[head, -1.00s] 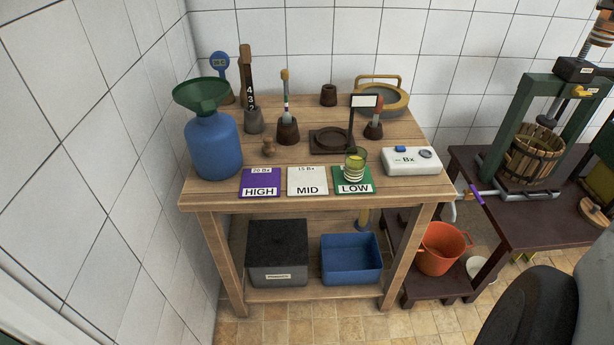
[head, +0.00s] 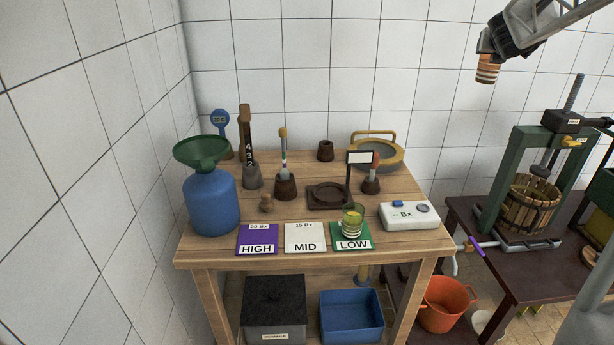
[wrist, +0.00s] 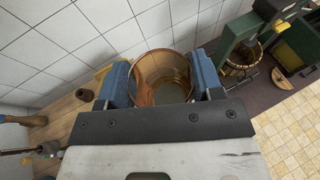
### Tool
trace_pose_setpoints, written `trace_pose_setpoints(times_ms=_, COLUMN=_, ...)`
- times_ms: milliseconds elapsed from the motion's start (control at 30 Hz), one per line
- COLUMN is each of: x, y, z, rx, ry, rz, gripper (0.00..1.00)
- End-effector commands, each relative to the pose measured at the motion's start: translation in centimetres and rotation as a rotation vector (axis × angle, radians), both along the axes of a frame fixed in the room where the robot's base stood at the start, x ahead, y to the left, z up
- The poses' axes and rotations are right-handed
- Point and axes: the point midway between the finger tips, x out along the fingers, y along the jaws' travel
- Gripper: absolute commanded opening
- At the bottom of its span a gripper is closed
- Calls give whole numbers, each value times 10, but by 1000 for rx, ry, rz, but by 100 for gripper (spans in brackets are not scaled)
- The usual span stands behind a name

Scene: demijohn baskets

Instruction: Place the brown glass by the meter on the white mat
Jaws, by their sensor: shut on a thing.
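The brown glass, banded with pale stripes, shows in the head view (head: 487,70) and in the wrist view (wrist: 163,88). My gripper (wrist: 162,78) is shut on it, with one blue finger on each side. In the head view my gripper (head: 488,56) holds it high at the upper right, well above the table and right of it. The white mat (head: 305,232), marked MID, lies bare at the table's front, between the purple HIGH mat (head: 258,236) and the green LOW mat (head: 338,229). The white meter (head: 409,217) stands at the table's right front.
A yellow-green glass (head: 352,218) stands on the green mat. A blue demijohn with a green funnel (head: 210,200) stands at the left. A dark stand with a white sign (head: 359,157) rises behind the mats. A press (head: 530,190) stands on the right.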

Motion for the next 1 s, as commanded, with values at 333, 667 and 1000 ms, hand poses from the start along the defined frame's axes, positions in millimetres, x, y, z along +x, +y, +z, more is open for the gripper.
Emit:
trace_pose_setpoints(times_ms=333, x=37, y=100, z=-2, rx=0, ry=0, rz=132, gripper=12)
trace_pose_setpoints(times_ms=667, x=55, y=175, z=-8, rx=0, ry=-1, rz=211, gripper=12)
trace_pose_setpoints(times_ms=1000, x=59, y=213, z=-16, rx=-1, ry=-1, rz=235, gripper=12)
